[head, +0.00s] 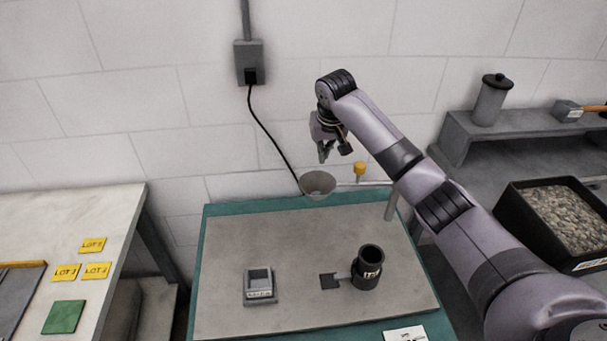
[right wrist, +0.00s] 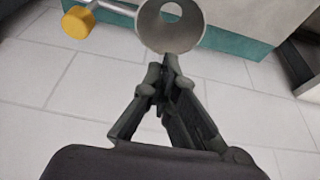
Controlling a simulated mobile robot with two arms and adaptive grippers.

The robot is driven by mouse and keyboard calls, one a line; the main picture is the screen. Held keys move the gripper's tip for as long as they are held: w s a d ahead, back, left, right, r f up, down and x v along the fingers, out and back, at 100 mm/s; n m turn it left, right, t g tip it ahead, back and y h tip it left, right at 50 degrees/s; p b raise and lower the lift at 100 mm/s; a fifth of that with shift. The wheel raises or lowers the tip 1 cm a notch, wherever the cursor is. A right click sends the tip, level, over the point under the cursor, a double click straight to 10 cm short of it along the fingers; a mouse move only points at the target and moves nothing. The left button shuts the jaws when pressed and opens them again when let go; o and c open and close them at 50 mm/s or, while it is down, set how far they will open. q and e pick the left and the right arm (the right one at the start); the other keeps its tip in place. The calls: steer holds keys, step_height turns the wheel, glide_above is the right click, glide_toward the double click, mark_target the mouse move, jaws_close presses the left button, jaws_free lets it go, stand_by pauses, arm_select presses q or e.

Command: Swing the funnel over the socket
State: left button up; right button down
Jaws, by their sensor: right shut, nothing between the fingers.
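The grey funnel (head: 318,184) is on a thin horizontal arm at the back edge of the bench, left of a yellow knob (head: 361,169). In the right wrist view the funnel (right wrist: 150,28) shows as a ring with a hole, just beyond my fingertips, with the yellow knob (right wrist: 78,22) to its left. My right gripper (head: 334,154) is shut and empty, above and behind the funnel in the head view; contact cannot be told. A square grey block with an opening (head: 259,297) and a black cup (head: 366,281) stand on the bench; which one is the socket is unclear. My left gripper is out of view.
The grey board (head: 310,235) on the green bench is mostly clear. A post (head: 391,206) carries the funnel's arm at the right. A black bin of pebbles (head: 520,240) and a grey shelf (head: 460,135) stand right. A white table (head: 115,210) with yellow tags is left.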

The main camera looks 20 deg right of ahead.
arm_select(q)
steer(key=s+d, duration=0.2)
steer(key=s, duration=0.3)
arm_select(e)
steer(key=p, duration=0.1)
glide_toward(326, 183)
steer(key=f+p, duration=0.2)
steer(key=f, duration=0.1)
steer(key=s+a+f+p, duration=0.1)
steer(key=shift+s+a+f, duration=0.1)
steer(key=shift+f, duration=0.25)
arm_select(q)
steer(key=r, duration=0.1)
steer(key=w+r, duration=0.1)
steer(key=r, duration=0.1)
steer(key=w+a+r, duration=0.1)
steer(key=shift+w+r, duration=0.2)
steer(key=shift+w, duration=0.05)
arm_select(e)
steer(key=shift+a+f, duration=0.1)
steer(key=shift+f, duration=0.05)
